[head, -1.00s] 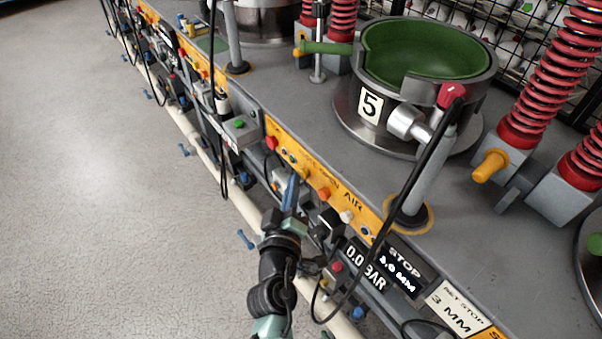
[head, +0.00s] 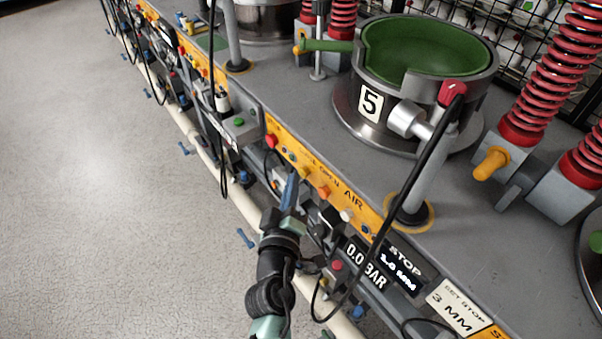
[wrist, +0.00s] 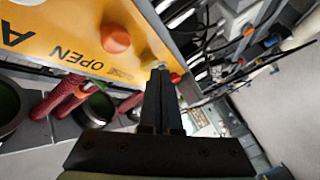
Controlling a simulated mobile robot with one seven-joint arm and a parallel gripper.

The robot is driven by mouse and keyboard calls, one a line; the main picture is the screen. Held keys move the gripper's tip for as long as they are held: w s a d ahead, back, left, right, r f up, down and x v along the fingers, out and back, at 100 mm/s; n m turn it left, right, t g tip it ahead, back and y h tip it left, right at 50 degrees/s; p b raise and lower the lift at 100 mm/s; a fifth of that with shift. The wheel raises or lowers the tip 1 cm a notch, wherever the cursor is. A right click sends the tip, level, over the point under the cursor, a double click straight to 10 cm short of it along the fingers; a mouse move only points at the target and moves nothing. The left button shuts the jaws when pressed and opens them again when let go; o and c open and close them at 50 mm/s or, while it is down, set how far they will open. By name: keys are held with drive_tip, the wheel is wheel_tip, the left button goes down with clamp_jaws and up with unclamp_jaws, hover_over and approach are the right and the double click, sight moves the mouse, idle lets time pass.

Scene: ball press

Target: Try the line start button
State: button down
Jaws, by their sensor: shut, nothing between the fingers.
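A green button (head: 239,122) sits on a grey box at the edge of the bench in the head view. No label for line start is readable, so I cannot tell whether this is it. My gripper (head: 291,178) is shut and empty, beside the yellow panel (head: 312,170), below and right of the green button. In the wrist view my shut fingers (wrist: 160,72) point along the panel, near a red button (wrist: 175,78). I cannot tell whether they touch it. An orange knob (wrist: 115,38) by the word OPEN is just left of the fingers.
A press pot marked 5 (head: 370,105), with a green bowl, stands on the bench. A black cable (head: 402,200) hangs in front of the panel to the right. A pale pipe (head: 246,205) runs below the bench edge. The floor at left is mostly clear.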

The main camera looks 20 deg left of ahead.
drive_tip(key=shift+s+a, duration=0.3)
drive_tip(key=shift+s, duration=0.05)
drive_tip(key=shift+s+a, duration=0.1)
drive_tip(key=s+a+b, duration=0.1)
drive_tip(key=s, duration=0.1)
drive_tip(key=s+a+b, duration=0.1)
drive_tip(key=a+b, duration=0.1)
drive_tip(key=shift+s, duration=0.4)
idle(0.6)
